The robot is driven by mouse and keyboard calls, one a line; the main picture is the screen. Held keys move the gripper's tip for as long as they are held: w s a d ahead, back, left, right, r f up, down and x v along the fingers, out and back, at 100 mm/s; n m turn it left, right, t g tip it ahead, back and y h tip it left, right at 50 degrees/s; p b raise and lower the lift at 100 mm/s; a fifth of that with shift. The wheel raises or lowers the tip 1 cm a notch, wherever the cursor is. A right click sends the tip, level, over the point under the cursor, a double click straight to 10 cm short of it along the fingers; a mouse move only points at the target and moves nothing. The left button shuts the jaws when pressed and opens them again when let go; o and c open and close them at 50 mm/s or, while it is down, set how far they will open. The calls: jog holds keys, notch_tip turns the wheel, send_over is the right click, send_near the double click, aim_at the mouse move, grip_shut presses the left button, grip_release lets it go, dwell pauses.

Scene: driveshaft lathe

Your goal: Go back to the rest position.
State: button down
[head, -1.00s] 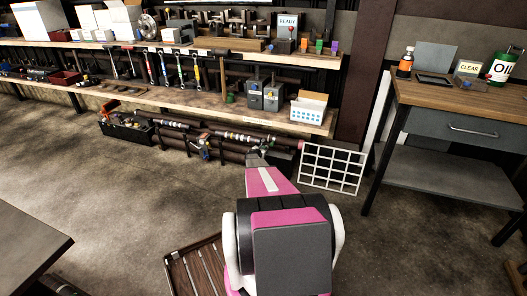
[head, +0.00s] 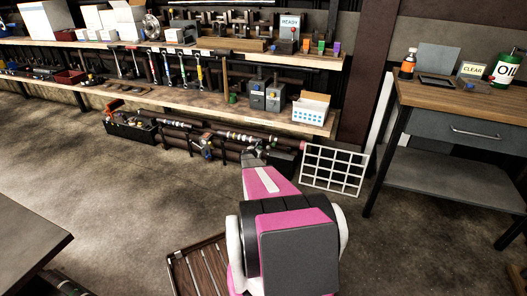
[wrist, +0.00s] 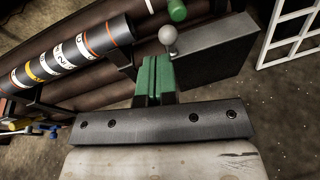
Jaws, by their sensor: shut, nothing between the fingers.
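My arm, pink, black and white, reaches forward from the bottom of the head view. My gripper (head: 252,157) is at its far end, small and dark in that view, in front of the lower part of the shelving. In the wrist view my gripper (wrist: 156,68) shows two green fingers pressed together with nothing between them. Beyond the fingertips are a grey ball-topped lever (wrist: 168,38) and a dark box (wrist: 215,50). I cannot tell how far the fingertips are from them.
Brown pipes and a banded dark cylinder (wrist: 75,52) lie beyond the gripper. A white grid (head: 335,168) leans to the right. A workbench (head: 455,95) stands at right, a dark table (head: 30,240) at lower left. A slatted wooden pallet (head: 200,265) lies beside my arm. Open floor lies at left.

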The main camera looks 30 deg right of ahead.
jog(key=shift+s+a+r, duration=0.2)
jog(key=shift+a+r, duration=0.05)
jog(key=shift+a, duration=0.1)
jog(key=s+a+r+m+g+y, duration=0.2)
jog(key=s+a+r+m+y, duration=0.2)
jog(key=s+a, duration=0.9)
jog(key=s+a+r+m+g+y, duration=0.3)
jog(key=s+a+r+m+y, duration=0.1)
jog(key=s+a+r+m, duration=0.7)
jog(key=s+a+r+m+g+y, duration=0.3)
jog(key=s+a+r+m+y, duration=0.2)
jog(key=s+a, duration=1.2)
jog(key=a+r+m, duration=0.3)
jog(key=a+r, duration=0.1)
jog(key=shift+s, duration=0.25)
